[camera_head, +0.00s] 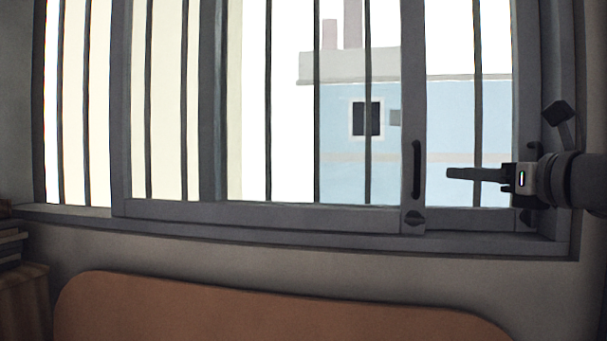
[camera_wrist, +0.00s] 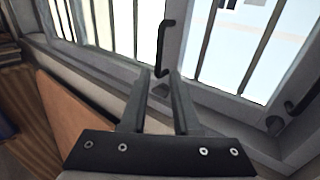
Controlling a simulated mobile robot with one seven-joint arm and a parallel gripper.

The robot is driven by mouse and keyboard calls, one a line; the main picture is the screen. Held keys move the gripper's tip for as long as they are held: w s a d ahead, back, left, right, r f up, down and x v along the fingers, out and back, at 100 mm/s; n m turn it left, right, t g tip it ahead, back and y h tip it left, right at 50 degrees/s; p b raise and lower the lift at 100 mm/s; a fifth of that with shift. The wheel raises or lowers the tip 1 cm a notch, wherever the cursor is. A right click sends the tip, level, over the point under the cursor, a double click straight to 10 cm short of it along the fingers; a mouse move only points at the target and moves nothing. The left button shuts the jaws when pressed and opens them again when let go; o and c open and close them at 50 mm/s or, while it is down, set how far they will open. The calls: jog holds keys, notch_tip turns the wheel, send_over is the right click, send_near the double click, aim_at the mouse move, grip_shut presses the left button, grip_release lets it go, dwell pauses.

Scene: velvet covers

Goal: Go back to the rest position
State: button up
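My gripper (camera_head: 450,173) reaches in from the right in the head view, its fingers pointing left in front of the barred window (camera_head: 290,215). The fingers also show in the wrist view (camera_wrist: 160,76), with a clear gap between them and nothing held. A dark window handle (camera_head: 416,170) stands left of the fingertips in the head view, apart from them in the picture. In the wrist view the handle (camera_wrist: 163,45) appears just beyond the fingertips; the depth between them is hard to tell.
A second dark handle (camera_head: 533,150) is on the right window frame, partly behind my gripper. An orange-brown rounded panel (camera_head: 270,310) stands below the sill. Books (camera_head: 10,245) lie on a wooden piece of furniture (camera_head: 22,295) at the left. The wall between sill and panel is bare.

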dwell(0.3)
jog(key=s+a+f+n+g+p, duration=0.1)
jog(key=s+a+f+n+g, duration=0.3)
jog(key=a+f+n, duration=0.45)
jog(key=s+a+f+n+g+p, duration=0.2)
jog(key=s+a+f+n+g, duration=0.3)
jog(key=a+f+n, duration=0.35)
jog(key=s+f+n+g+h+b, duration=0.1)
jog(key=s+f+n+h, duration=0.1)
jog(key=s+f+n, duration=0.3)
jog(key=s+f+n+g+h+b, duration=0.1)
jog(key=s+f+n, duration=0.4)
jog(key=f+n, duration=0.5)
notch_tip(320, 180, down, 2)
jog(key=shift+s+f+n+g+h+b, duration=0.25)
jog(key=shift+n+g+h+b, duration=0.25)
jog(key=shift+h, duration=0.5)
jog(key=shift+a, duration=0.1)
